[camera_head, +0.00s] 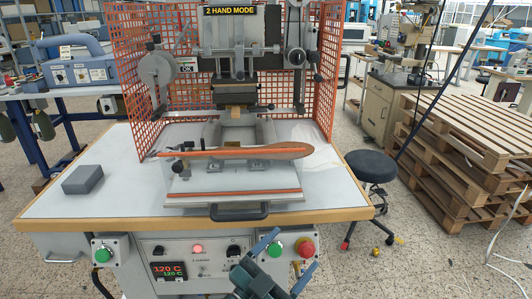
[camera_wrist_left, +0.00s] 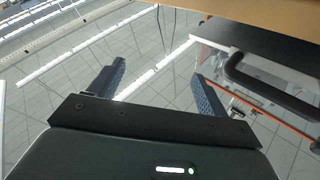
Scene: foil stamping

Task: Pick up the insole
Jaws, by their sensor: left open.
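The insole (camera_head: 265,152) is a long, thin orange-brown piece. It lies across the fixture of the stamping machine in the head view, its wide rounded end to the right. My left gripper (camera_head: 286,262) is at the bottom middle of the head view, in front of the table's control panel and well short of the insole. Its two fingers stand apart with nothing between them, as the left wrist view (camera_wrist_left: 160,80) also shows. I cannot make out the insole in the wrist view. My right gripper is in neither view.
A black handle (camera_head: 239,213) sticks out at the front of the fixture; it also shows in the wrist view (camera_wrist_left: 270,85). Orange mesh guards (camera_head: 136,90) stand at both sides. A grey block (camera_head: 82,180) lies on the white table (camera_head: 120,205). A stool (camera_head: 363,165) stands right.

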